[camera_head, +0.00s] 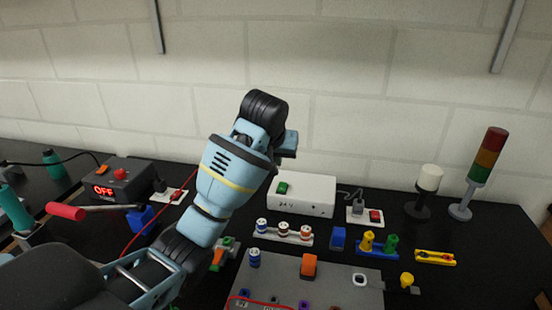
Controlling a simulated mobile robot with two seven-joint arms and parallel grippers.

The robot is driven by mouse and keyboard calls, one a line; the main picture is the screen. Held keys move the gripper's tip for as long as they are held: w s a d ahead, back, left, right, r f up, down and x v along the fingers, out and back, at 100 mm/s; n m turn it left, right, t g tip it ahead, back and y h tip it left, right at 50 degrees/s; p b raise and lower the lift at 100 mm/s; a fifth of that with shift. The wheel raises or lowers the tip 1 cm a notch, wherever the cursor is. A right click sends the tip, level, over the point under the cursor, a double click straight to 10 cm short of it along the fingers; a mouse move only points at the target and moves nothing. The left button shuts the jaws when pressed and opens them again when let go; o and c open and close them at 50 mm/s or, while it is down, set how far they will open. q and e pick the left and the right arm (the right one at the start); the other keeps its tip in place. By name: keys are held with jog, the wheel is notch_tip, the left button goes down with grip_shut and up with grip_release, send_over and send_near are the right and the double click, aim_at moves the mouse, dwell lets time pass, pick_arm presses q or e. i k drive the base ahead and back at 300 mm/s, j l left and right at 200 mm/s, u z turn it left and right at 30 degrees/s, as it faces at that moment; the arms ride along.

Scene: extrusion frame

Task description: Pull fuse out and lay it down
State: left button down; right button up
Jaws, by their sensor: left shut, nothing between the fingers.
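A small white cylinder with a blue band (254,257) stands upright on the grey panel (340,284) at its upper left; it looks like a fuse. Three similar banded pieces stand in a white rack (283,234) behind the panel: a blue one (262,225), a dark reddish one (284,228) and an orange-red one (305,232). My left arm rises from the lower left, with its wrist above the bench. Only part of my left gripper (289,145) shows beside the wrist, shut and empty, well above the rack. My right gripper is not in view.
A white box with a green switch (302,194) stands behind the rack. A black unit reading OFF (118,183) and a red-handled tool (68,211) are at left. A yellow-green peg stand (378,250), yellow tray (435,257) and signal tower (483,170) are at right.

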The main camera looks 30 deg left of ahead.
aim_at(254, 254)
jog(key=k+l, duration=0.2)
jog(key=k, duration=0.3)
jog(key=k+l, duration=0.15)
jog(key=k, duration=0.3)
jog(key=k+l, duration=0.2)
jog(key=k, duration=0.3)
